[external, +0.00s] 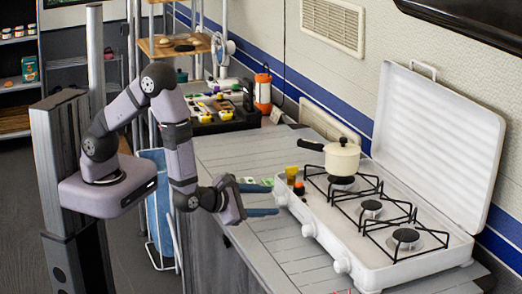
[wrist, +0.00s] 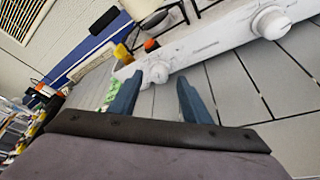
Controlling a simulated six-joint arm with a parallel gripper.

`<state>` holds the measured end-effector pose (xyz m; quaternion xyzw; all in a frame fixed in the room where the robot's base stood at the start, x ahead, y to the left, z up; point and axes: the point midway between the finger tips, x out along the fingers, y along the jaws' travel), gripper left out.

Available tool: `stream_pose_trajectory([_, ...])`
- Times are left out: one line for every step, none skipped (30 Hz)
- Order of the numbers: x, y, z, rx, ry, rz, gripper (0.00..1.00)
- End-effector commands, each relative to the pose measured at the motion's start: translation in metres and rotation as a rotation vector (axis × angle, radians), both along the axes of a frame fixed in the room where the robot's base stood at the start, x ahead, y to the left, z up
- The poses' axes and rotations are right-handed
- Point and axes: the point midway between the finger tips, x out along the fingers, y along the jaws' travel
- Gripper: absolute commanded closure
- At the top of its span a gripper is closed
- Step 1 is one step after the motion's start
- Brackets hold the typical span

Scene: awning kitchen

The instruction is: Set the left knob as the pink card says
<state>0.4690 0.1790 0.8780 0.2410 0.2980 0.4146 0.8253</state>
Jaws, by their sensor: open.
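The white stove (external: 372,247) has several round white knobs along its front. Its left knob (external: 281,196) is directly in front of my gripper (external: 274,199). My gripper is open, with two blue fingers pointing at the stove front. In the wrist view the left knob (wrist: 157,72) shows between and just beyond the fingertips (wrist: 158,82); I cannot tell whether either finger touches it. The knob's pointer direction is too small to read. A small pinkish bit at the bottom edge of the external view may be the pink card; no writing is legible.
A cream pot (external: 342,160) sits on the left burner. A yellow cup (external: 291,173) and a small orange object (external: 299,188) are at the stove's left end. The middle knob (external: 308,230) is to the right. The grey counter (external: 235,155) is mostly clear behind the gripper.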

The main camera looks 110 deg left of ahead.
Motion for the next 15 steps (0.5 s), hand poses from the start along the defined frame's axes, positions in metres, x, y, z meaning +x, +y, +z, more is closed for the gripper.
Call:
stream_pose_trajectory([0.002,0.007,-0.002,0.000,0.002,0.005,0.56])
stream_pose_trajectory([0.004,0.010,-0.003,-0.001,0.001,0.004,0.56])
stream_pose_trajectory([0.006,0.014,-0.004,0.000,0.001,0.003,0.56])
stream_pose_trajectory([0.008,0.017,-0.005,-0.001,0.001,0.004,0.56])
stream_pose_trajectory([0.010,0.019,-0.006,-0.001,0.001,0.003,0.56])
stream_pose_trajectory([0.012,0.022,-0.007,-0.001,0.000,0.002,0.56])
stream_pose_trajectory([0.013,0.024,-0.008,-0.001,0.001,0.003,0.56])
stream_pose_trajectory([0.014,0.026,-0.009,-0.001,0.001,0.003,0.56])
stream_pose_trajectory([0.015,0.028,-0.009,-0.001,0.001,0.001,0.56])
stream_pose_trajectory([0.016,0.028,-0.010,-0.001,0.001,0.001,0.56])
stream_pose_trajectory([0.017,0.029,-0.010,-0.001,0.001,0.001,0.56])
stream_pose_trajectory([0.017,0.030,-0.010,-0.001,0.000,0.001,0.56])
stream_pose_trajectory([0.017,0.031,-0.011,-0.001,0.000,0.001,0.56])
stream_pose_trajectory([0.018,0.031,-0.011,-0.001,0.000,0.001,0.56])
stream_pose_trajectory([0.018,0.031,-0.011,-0.001,0.000,0.001,0.56])
